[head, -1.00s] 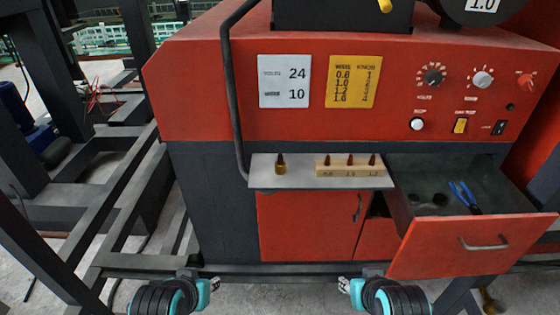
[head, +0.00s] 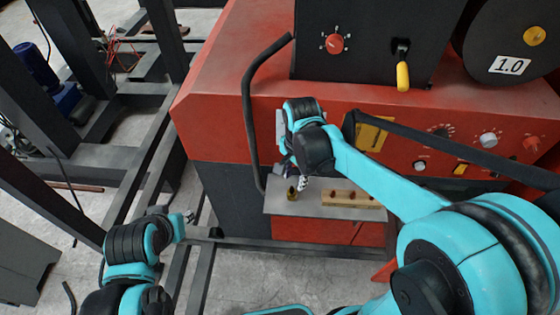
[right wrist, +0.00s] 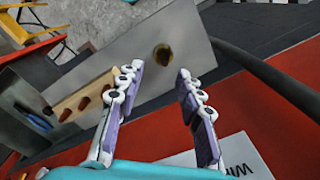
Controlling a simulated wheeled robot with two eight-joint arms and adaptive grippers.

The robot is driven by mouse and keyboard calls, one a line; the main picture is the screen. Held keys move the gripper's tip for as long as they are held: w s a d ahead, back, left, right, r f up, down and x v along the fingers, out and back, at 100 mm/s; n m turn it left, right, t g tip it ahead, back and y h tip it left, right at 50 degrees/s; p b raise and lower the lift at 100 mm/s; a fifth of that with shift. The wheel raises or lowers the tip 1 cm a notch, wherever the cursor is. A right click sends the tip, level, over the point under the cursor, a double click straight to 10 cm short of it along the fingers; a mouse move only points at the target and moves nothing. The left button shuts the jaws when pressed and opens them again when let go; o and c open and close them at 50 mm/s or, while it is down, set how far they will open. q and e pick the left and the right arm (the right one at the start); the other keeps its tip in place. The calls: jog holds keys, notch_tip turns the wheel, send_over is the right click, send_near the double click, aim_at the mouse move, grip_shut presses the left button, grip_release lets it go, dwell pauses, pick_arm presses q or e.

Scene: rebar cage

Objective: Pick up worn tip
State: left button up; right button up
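The worn tip is probably the dark tip in the small brass holder (head: 291,194) at the left of the grey shelf (head: 278,209). In the right wrist view the holder (right wrist: 163,55) is seen from above as a dark and brass round shape. My right gripper (head: 303,182) is just above and beside the holder. In the right wrist view my right gripper (right wrist: 158,76) is open and empty, its fingertips pointing toward the holder without touching it. My left gripper (head: 190,215) is low at the left, away from the shelf; its opening is unclear.
A wooden block (head: 350,199) with several tips stands on the shelf right of the holder, also in the wrist view (right wrist: 82,98). A black bent handle (head: 250,110) runs down the red machine (head: 225,100) left of the shelf. My right arm covers the drawer area.

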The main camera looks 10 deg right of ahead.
aim_at(292, 191)
jog(key=shift+w+a+r+p, duration=0.3)
jog(key=shift+w+r, duration=0.2)
jog(key=shift+r, duration=0.1)
jog(key=shift+w+a+f+m, duration=0.1)
jog(key=shift+w+a+m, duration=0.05)
jog(key=shift+m, duration=0.15)
jog(key=f, duration=0.7)
jog(key=shift+d+f, duration=0.35)
grip_shut()
